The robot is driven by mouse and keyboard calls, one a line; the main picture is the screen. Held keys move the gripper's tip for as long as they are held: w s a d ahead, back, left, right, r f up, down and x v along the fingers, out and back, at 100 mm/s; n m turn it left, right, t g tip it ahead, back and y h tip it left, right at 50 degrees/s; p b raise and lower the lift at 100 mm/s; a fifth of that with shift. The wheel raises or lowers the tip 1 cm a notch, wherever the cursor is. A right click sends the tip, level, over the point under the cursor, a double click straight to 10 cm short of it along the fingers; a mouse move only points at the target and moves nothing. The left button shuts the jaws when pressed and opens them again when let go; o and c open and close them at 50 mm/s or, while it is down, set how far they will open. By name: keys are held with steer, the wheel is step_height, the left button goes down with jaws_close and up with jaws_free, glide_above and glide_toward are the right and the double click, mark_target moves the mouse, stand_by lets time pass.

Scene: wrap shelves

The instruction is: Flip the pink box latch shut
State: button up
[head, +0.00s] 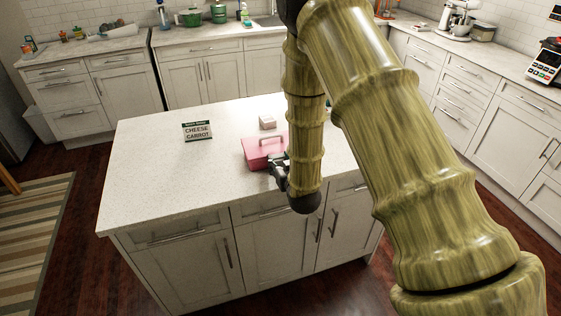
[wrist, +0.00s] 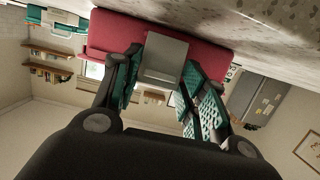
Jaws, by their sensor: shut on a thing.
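The pink box (head: 257,153) stands on the island counter in the head view, with a pale handle (head: 269,138) on top. My gripper (head: 279,166) is at its near right side, partly hidden by my arm. In the wrist view the pink box (wrist: 115,32) fills the top, and a flat grey latch plate (wrist: 165,58) stands out from it. The teal-padded fingers of my gripper (wrist: 163,72) are on either side of the plate, shut on it. How far the latch is turned is hard to tell.
A small pale block (head: 267,122) lies behind the box. A sign reading "CHEESE CARROT" (head: 198,131) stands to its left. The left part of the island counter (head: 145,175) is clear. Drawers and cabinets (head: 265,240) lie below the near edge.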

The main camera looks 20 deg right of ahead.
steer(key=shift+w+g, duration=0.1)
steer(key=shift+g, duration=0.2)
steer(key=o, duration=1)
steer(key=v, duration=1.2)
steer(key=shift+c, duration=0.2)
